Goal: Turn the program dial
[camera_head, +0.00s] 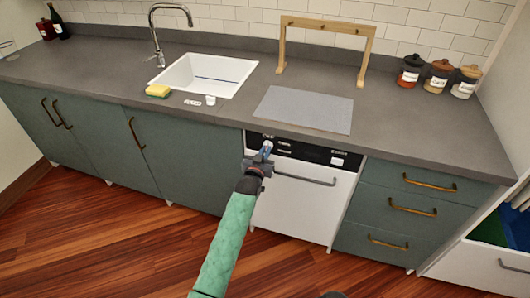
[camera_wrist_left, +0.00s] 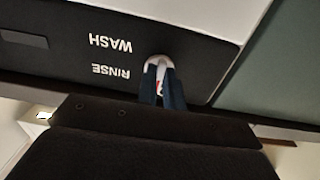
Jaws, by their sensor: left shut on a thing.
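The dishwasher (camera_head: 300,200) has a white door and a black control panel (camera_head: 305,150) under the worktop. The program dial (camera_wrist_left: 159,60) is a pale knob on the panel, next to the words WASH and RINSE in the left wrist view. My left gripper (camera_head: 265,151) reaches up to the left end of the panel. In the left wrist view its dark fingers (camera_wrist_left: 160,84) are shut on the dial, with a small red mark showing between them. The fingers hide much of the dial, so I cannot tell its exact setting. My right gripper is not in view.
The dishwasher's bar handle (camera_head: 305,180) runs just below the panel. The worktop above holds a sink (camera_head: 205,75), a yellow sponge (camera_head: 158,90), a grey mat (camera_head: 305,108) and several jars. The wooden floor in front is mostly clear.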

